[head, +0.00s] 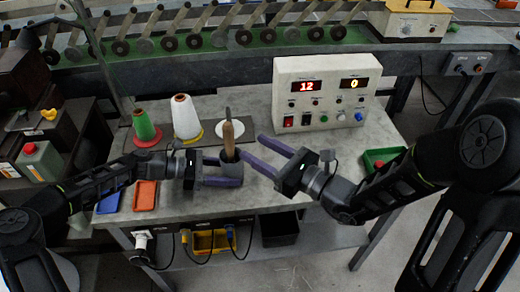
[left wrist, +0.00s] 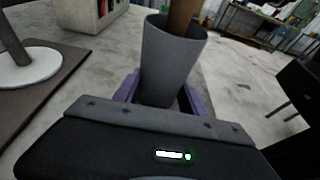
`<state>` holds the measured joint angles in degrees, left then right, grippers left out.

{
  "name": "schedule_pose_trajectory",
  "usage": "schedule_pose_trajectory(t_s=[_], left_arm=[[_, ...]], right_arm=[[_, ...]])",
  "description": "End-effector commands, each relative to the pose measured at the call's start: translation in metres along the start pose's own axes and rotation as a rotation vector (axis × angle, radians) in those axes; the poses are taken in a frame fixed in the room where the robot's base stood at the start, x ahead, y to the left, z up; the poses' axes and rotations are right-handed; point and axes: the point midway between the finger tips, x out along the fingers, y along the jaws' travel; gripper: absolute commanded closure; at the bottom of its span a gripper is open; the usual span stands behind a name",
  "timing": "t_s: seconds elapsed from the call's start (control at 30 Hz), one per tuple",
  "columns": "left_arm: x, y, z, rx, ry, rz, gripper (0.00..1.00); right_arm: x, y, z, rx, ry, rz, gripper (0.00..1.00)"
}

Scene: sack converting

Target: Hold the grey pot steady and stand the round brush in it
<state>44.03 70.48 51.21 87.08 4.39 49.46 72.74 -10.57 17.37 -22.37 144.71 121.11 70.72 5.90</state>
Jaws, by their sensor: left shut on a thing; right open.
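The grey pot (head: 231,169) stands upright on the grey table, and it also shows in the left wrist view (left wrist: 172,58). My left gripper (head: 237,171) is shut on the pot, with a purple finger on either side of it. The round brush (head: 228,138) stands nearly upright in the pot, its brown wooden part rising above the rim; its lower end is hidden inside. The brush also shows in the left wrist view (left wrist: 182,15). My right gripper (head: 253,147) is open and empty, just right of the brush and apart from it.
A green cone (head: 145,128) and a white cone (head: 185,118) stand on a dark mat at left. Blue and orange trays (head: 145,195) lie front left. A green tray (head: 383,160) is at right.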

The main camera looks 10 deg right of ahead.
Motion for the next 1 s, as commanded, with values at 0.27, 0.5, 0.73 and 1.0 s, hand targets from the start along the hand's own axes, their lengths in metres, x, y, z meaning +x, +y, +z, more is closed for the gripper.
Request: schedule_pose_trajectory(t_s=[0.27,0.5,0.73,1.0], left_arm=[[0.0000,0.0000,0.0003,0.000,0.000,0.000,0.75],[0.0000,0.0000,0.0002,0.000,0.000,0.000,0.35],[0.0000,0.0000,0.0001,0.000,0.000,0.000,0.27],[-0.0070,0.0007,-0.0002,0.000,0.001,0.002,0.27]], right_arm=[[0.0000,0.0000,0.0000,0.000,0.000,0.000,0.50],[0.0000,0.0000,0.0000,0.000,0.000,0.000,0.50],[0.0000,0.0000,0.0000,0.000,0.000,0.000,0.50],[0.0000,0.0000,0.0000,0.000,0.000,0.000,0.50]])
